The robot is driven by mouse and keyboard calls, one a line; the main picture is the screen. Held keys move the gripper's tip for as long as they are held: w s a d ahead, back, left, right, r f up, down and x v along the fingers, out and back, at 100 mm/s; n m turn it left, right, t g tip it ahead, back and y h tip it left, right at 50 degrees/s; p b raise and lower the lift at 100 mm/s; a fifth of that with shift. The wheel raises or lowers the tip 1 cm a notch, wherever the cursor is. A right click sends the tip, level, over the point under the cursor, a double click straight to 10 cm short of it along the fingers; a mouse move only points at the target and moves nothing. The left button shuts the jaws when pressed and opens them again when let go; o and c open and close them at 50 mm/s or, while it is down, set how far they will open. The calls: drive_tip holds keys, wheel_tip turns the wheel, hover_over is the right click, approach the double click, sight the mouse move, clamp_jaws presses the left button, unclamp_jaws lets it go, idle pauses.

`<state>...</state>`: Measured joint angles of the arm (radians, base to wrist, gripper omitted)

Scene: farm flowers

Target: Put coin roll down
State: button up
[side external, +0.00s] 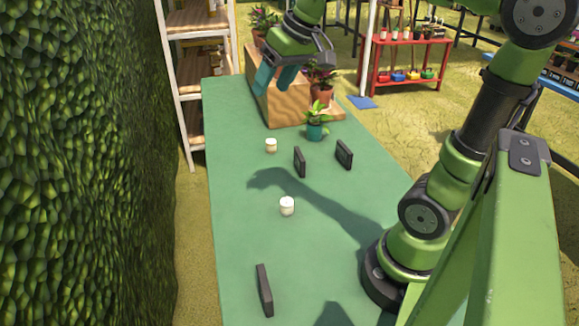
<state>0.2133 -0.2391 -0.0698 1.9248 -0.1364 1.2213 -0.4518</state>
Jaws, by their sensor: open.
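Two small whitish cylinders stand upright on the green table (240,230). One cylinder (271,145) is toward the back, and the other (287,206) is nearer the middle. Either could be the coin roll; I cannot tell which. My gripper (275,82) is raised over the far end of the table, in front of the wooden box in this view. Its teal fingers are apart, and I see nothing between them. It is clear of both cylinders.
Dark flat blocks stand on edge: two near the back cylinder (299,162) (344,154) and one at the front (265,290). A small potted plant (316,129) stands near the wooden box (285,105). The table's left side is clear.

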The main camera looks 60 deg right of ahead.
drive_tip(key=s+a+f+t, duration=0.1)
drive_tip(key=s+a+f, duration=0.2)
drive_tip(key=s+a, duration=0.2)
drive_tip(key=s+a+f+m+y, duration=0.1)
drive_tip(key=s+a+f, duration=0.2)
drive_tip(key=s+a, duration=0.1)
drive_tip(key=shift+s+a+f+t, duration=0.15)
drive_tip(key=shift+s+a+t, duration=0.25)
drive_tip(key=shift+s, duration=0.45)
drive_tip(key=shift+o, duration=0.5)
